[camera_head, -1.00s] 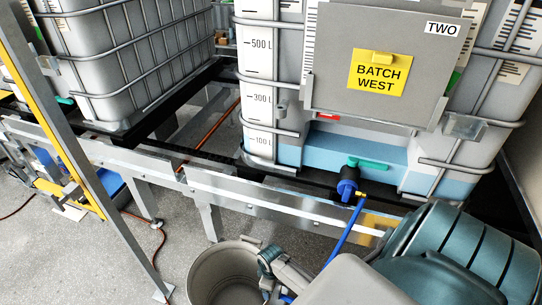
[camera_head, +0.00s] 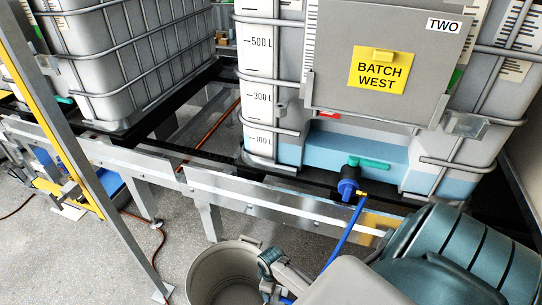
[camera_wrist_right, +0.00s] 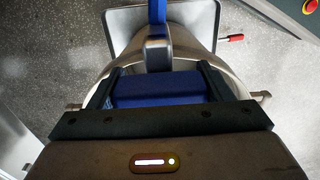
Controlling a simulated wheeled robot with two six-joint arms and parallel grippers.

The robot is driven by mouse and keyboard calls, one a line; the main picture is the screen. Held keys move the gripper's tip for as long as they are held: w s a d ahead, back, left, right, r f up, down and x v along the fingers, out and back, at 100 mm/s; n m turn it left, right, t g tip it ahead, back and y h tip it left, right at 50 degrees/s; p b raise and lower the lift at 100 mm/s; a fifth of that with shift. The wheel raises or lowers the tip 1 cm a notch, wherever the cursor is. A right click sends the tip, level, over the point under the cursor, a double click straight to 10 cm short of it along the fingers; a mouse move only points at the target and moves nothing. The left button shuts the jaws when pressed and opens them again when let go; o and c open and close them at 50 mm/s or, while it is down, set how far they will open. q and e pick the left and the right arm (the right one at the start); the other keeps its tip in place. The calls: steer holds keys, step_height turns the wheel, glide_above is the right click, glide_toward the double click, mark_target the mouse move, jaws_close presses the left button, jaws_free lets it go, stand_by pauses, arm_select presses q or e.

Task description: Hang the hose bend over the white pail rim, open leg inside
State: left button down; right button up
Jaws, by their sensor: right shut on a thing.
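The pale pail (camera_head: 193,268) stands on the floor at the bottom of the head view, its mouth open upward. My right gripper (camera_head: 268,293) is at the pail's right side, partly cut off by the lower edge. The right wrist view shows its dark fingers (camera_wrist_right: 155,82) shut on the blue hose bend (camera_wrist_right: 155,98). The pail's rim (camera_wrist_right: 228,78) shows behind and beside them. The bend's open leg is hidden, and I cannot tell whether it is inside the pail. The blue hose (camera_head: 344,237) runs up to a valve. My left gripper is not in view.
The blue valve (camera_head: 348,187) with a green handle sits low on tank TWO (camera_head: 300,60), above a metal rail (camera_head: 250,197). A slanted post (camera_head: 90,170) stands at left. A red-handled item (camera_wrist_right: 232,38) lies beyond the pail.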

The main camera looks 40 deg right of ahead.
stand_by(0.4)
steer(key=shift+f+b, duration=0.9)
steer(key=shift+f, duration=0.35)
steer(key=o, duration=1.6)
steer(key=shift+r, duration=0.1)
step_height(320, 180, up, 7)
steer(key=p, duration=0.7)
steer(key=shift+p, duration=0.35)
